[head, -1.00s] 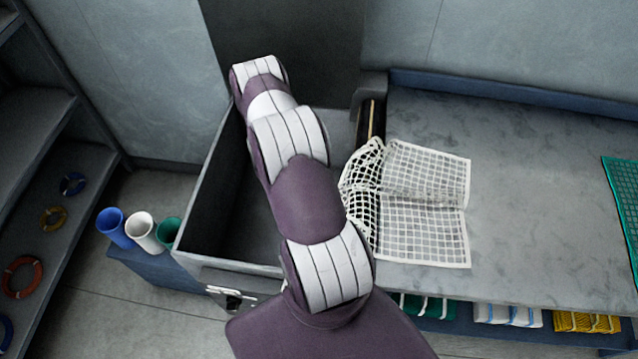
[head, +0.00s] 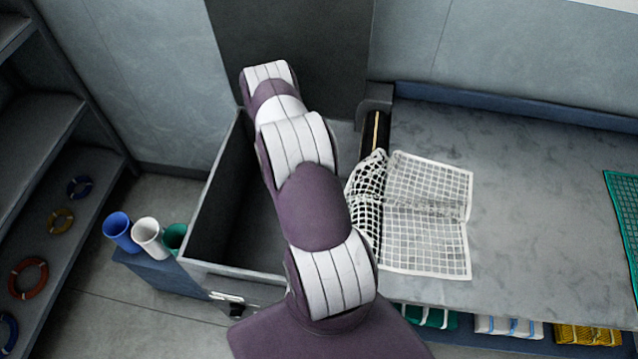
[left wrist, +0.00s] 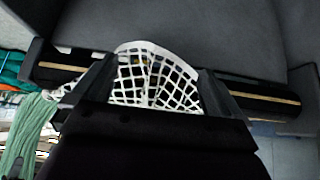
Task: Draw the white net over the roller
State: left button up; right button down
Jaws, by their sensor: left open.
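The white net (head: 425,240) lies on the grey table, with its bunched left edge over part of the roller (head: 376,130), a dark bar with a pale yellow strip along the table's left end. In the left wrist view, the roller (left wrist: 265,98) runs across, and the net's edge (left wrist: 150,80) arches up in front of it. My left gripper (left wrist: 156,70) is open, its fingers on either side of this net edge. I cannot tell whether they touch it. My left arm hides the gripper in the head view. My right gripper is not in view.
A deep grey open bin (head: 232,270) stands left of the roller. Blue (head: 118,228), white (head: 150,238) and green (head: 174,236) cups stand beside it. A green net (head: 622,200) lies at the table's right. Folded nets sit on a shelf below. The table's middle is clear.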

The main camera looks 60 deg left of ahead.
pick_arm(q)
jog(key=r+g+p, duration=0.1)
jog(key=p, duration=0.1)
jog(key=s+r+g+y+p, duration=0.1)
jog(key=r+p, duration=0.1)
jog(key=a+r+y+p, duration=0.1)
jog(key=p, duration=0.1)
jog(key=shift+s+r+g+p, duration=0.2)
jog(key=shift+r+g+p, duration=0.1)
jog(key=shift+r+g, duration=0.1)
jog(key=shift+a, duration=0.1)
